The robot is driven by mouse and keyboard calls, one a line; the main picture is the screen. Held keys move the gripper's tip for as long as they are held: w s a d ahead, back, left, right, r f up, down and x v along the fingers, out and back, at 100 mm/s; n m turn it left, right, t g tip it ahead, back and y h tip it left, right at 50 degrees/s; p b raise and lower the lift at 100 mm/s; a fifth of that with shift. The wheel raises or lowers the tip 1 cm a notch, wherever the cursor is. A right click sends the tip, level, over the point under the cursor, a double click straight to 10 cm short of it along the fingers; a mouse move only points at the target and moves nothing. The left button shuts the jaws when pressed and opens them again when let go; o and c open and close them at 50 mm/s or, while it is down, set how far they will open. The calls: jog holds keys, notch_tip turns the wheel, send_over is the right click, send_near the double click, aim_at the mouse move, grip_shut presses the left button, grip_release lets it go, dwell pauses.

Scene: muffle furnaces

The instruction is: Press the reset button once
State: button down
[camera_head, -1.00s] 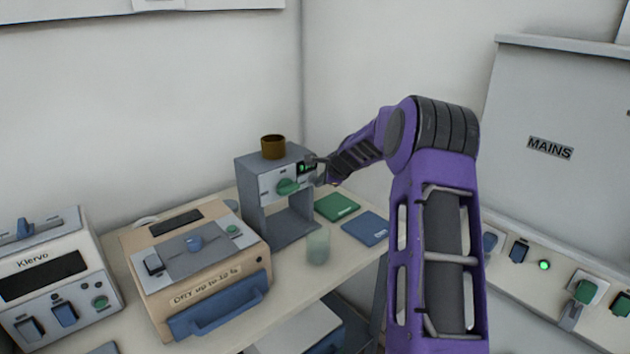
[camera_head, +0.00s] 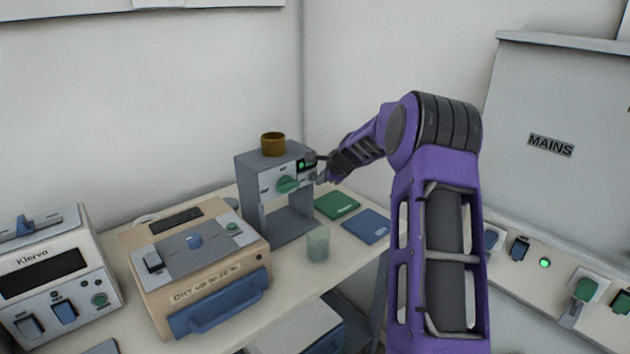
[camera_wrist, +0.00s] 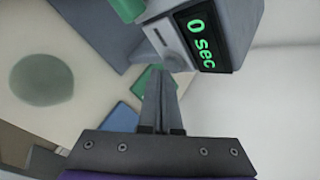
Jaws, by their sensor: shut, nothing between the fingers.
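A grey machine (camera_head: 247,178) with a brown cup on top stands at the back of the bench. Its front has a green knob (camera_head: 288,185) and a small lit display (camera_head: 307,164); in the wrist view the display (camera_wrist: 202,42) reads "0 sec". My gripper (camera_wrist: 158,74) is shut and empty, its fingertips close to the lower edge of the machine's front panel beside the display. In the head view my gripper (camera_head: 321,177) is at the panel's right side. I cannot make out a labelled reset button; the fingers hide part of that area, and contact cannot be told.
A beige device (camera_head: 160,270) and a white Klervo device (camera_head: 85,295) stand left. A MAINS panel (camera_head: 550,100) is at right.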

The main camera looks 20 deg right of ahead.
jog(key=shift+s+d, duration=0.15)
jog(key=shift+s, duration=0.25)
jog(key=s+b, duration=0.1)
jog(key=s+d+b, duration=0.1)
jog(key=s, duration=0.1)
jog(key=s+b, duration=0.1)
jog(key=b, duration=0.1)
jog(key=shift+s+d, duration=0.35)
jog(key=shift+s, duration=0.05)
dwell(0.5)
